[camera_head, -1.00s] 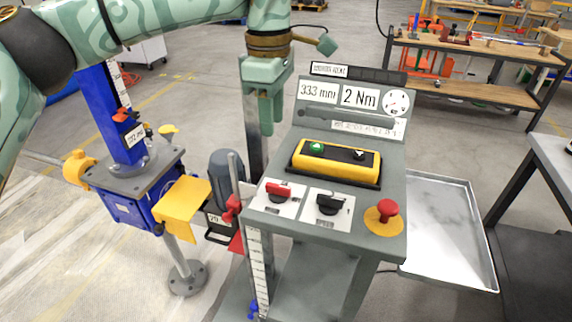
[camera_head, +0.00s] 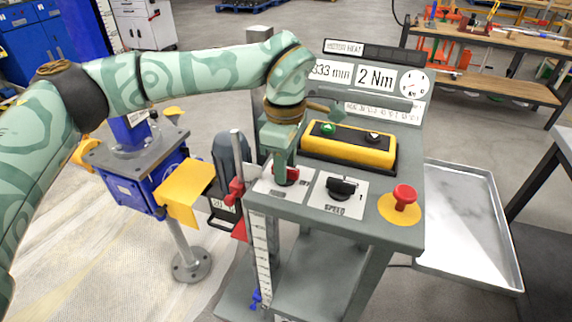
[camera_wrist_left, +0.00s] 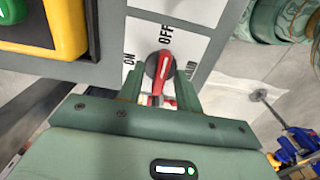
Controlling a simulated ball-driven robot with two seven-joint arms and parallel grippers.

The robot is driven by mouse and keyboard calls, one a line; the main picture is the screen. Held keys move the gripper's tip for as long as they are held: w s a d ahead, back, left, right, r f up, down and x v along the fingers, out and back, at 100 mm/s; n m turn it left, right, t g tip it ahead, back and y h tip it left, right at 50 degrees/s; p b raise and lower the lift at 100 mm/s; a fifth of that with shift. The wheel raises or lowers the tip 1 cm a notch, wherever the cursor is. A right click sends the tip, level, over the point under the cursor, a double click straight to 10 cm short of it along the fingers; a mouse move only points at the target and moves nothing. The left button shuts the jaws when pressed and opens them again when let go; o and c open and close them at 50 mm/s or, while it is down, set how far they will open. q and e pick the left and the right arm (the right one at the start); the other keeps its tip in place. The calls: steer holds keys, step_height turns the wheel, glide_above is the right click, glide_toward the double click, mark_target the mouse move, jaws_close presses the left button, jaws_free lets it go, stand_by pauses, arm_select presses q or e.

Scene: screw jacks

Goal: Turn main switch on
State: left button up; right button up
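The main switch is a red handle on a dark round base (camera_wrist_left: 160,70), on a white plate marked ON, OFF and MAIN in the left wrist view. Its handle lines up roughly with OFF. In the head view the red switch (camera_head: 293,174) is partly hidden by my left gripper (camera_head: 284,178), which points down over it. In the left wrist view my left gripper (camera_wrist_left: 160,92) is open, with one finger on each side of the red handle. I cannot tell whether the fingers touch it. My right gripper is not in view.
The black speed knob (camera_head: 341,188) is right of the main switch, then the red emergency button (camera_head: 404,195). A yellow box (camera_head: 347,148) with a green button stands behind them. A blue screw jack (camera_head: 137,180) is at left. A metal tray (camera_head: 470,225) is at right.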

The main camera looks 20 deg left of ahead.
arm_select(q)
steer(key=shift+f, duration=0.1)
jaws_close()
